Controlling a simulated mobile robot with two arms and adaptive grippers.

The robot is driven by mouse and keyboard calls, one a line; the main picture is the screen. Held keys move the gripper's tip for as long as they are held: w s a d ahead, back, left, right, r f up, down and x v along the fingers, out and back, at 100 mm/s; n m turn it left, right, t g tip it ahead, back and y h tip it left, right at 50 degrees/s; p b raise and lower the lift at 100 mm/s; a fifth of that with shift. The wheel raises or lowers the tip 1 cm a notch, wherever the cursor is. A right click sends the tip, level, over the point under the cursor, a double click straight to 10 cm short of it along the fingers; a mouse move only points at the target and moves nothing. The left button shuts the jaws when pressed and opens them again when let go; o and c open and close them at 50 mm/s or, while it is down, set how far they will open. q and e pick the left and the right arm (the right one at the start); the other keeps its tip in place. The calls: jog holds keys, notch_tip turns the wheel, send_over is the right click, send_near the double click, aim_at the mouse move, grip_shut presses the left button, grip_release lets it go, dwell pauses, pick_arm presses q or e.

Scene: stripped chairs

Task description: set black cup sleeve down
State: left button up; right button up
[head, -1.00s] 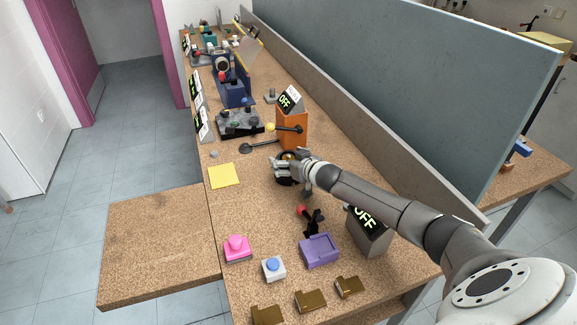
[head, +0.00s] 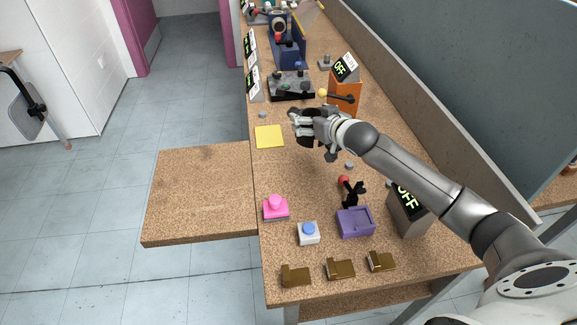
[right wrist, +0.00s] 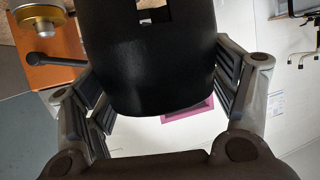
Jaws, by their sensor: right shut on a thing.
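The black cup sleeve (right wrist: 152,60) fills the upper middle of the right wrist view, between the two finger pads. My right gripper (right wrist: 160,95) is shut on it. In the head view my right gripper (head: 303,127) is over the wooden bench (head: 300,180), just right of the yellow square (head: 269,136). The sleeve is small and mostly hidden by the fingers there. It seems held above the bench; its exact height cannot be told. My left gripper is in neither view.
An orange box (head: 345,96) with a lever stands beyond the gripper. A purple tray (head: 355,223), a pink button (head: 276,208), a blue-topped button (head: 308,233) and several brown brackets lie nearer. The side leaf (head: 200,190) is bare. A grey partition (head: 450,100) bounds the right.

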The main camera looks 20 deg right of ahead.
jog(key=s+a+y, duration=0.1)
jog(key=s+a, duration=0.5)
jog(key=a, duration=0.6)
jog(key=s+a+r+m+h, duration=0.1)
jog(key=s+r, duration=0.1)
jog(key=s, duration=0.3)
jog(key=s+a+r+h, duration=0.1)
jog(key=s+a+r, duration=0.15)
jog(key=s, duration=0.25)
jog(key=w+d+f, duration=0.1)
jog(key=w+f, duration=0.3)
jog(key=w+d+f+p, duration=0.1)
jog(key=w+d+f, duration=0.1)
jog(key=w+f, duration=0.2)
jog(key=w+d+f, duration=0.2)
jog(key=w+f, duration=0.2)
jog(key=w, duration=0.1)
jog(key=shift+p, duration=0.3)
jog(key=shift+f, duration=0.4)
